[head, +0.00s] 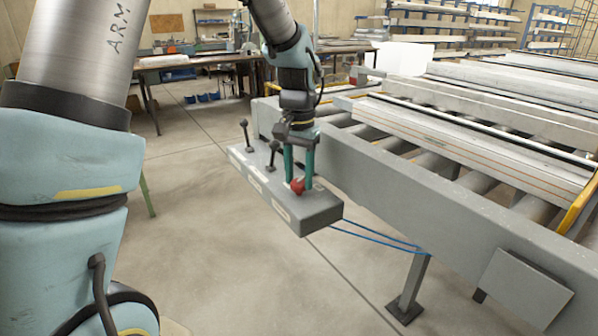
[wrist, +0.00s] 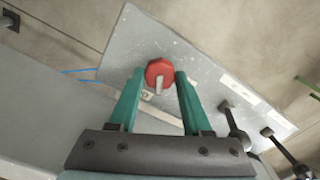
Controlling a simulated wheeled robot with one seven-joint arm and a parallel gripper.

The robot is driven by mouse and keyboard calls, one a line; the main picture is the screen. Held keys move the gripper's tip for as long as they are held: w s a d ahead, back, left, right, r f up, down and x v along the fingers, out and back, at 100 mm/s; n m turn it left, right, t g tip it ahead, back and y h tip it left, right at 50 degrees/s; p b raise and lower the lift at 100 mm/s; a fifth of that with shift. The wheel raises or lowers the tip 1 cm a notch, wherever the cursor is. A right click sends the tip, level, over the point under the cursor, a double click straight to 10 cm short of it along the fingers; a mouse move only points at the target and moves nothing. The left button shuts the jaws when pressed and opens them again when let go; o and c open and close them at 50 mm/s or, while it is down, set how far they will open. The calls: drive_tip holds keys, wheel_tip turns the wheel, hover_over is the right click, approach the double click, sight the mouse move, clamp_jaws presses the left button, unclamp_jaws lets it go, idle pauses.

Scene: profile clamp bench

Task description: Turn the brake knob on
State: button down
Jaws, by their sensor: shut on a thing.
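The red brake knob (head: 297,187) sits on top of the grey control box, near its front right end. In the wrist view the knob (wrist: 158,70) is a red disc with a pale pointer bar running toward the bottom of the picture. My gripper (head: 299,184) is above the box with its teal fingers pointing down on either side of the knob. In the wrist view the fingertips (wrist: 160,74) flank the knob, and the gripper is shut on it. A small pale label beside the knob is partly visible but unreadable.
The grey box (head: 316,213) also bears two black levers, one near my gripper (head: 272,154) and one farther left (head: 245,134), with pale labels. It adjoins a roller conveyor (head: 420,195) carrying long profiles. Blue cables (head: 375,236) hang below. Open floor lies left.

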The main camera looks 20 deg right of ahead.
sight(299, 180)
drive_tip(key=m+p, duration=0.1)
drive_tip(key=m, duration=0.4)
drive_tip(key=shift+p, duration=0.4)
drive_tip(key=shift+m, duration=0.3)
drive_tip(key=shift+c, duration=1.7)
unclamp_jaws()
wheel_tip(299, 180, up, 11)
drive_tip(key=b, duration=0.1)
drive_tip(key=shift+f, duration=0.15)
